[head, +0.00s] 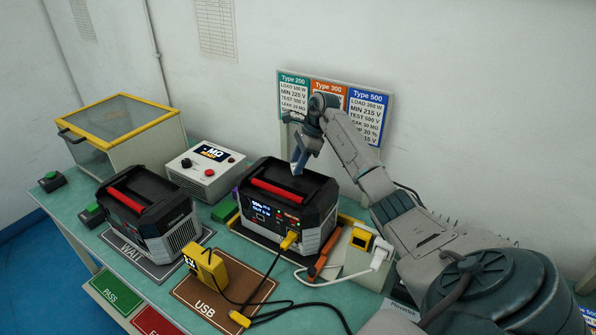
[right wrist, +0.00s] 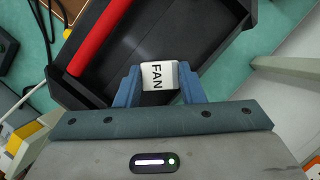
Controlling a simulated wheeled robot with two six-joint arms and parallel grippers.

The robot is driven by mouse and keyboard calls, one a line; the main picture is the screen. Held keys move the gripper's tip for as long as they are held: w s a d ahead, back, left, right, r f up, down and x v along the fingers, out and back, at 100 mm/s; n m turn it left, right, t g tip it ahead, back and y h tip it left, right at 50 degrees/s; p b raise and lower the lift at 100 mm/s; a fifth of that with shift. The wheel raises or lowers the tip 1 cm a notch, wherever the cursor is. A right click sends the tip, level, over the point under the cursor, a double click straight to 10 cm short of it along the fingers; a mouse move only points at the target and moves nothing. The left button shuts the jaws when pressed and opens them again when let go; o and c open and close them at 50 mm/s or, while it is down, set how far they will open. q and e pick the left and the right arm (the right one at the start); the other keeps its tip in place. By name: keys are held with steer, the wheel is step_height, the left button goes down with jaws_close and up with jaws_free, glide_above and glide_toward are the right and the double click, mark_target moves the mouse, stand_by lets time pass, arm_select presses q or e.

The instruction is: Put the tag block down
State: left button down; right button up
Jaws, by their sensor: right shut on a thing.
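In the head view my right gripper (head: 298,168) points down over the top of a black power unit (head: 318,190) with a red handle. The block cannot be made out there. Whether the block touches the unit's top is hard to tell. My left gripper is not in view.
A second black unit (head: 168,232) stands on the WAIT mat (head: 140,258) at left. A yellow device (head: 207,268) stands on the USB mat (head: 190,292), with cables around. A grey meter box (head: 208,178) and yellow-framed case (head: 125,150) stand behind. Type signs (head: 368,118) are behind my arm.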

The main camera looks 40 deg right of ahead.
step_height(320, 180, down, 3)
steer(key=shift+r+b, duration=0.1)
steer(key=shift+b, duration=0.25)
steer(key=o, duration=0.8)
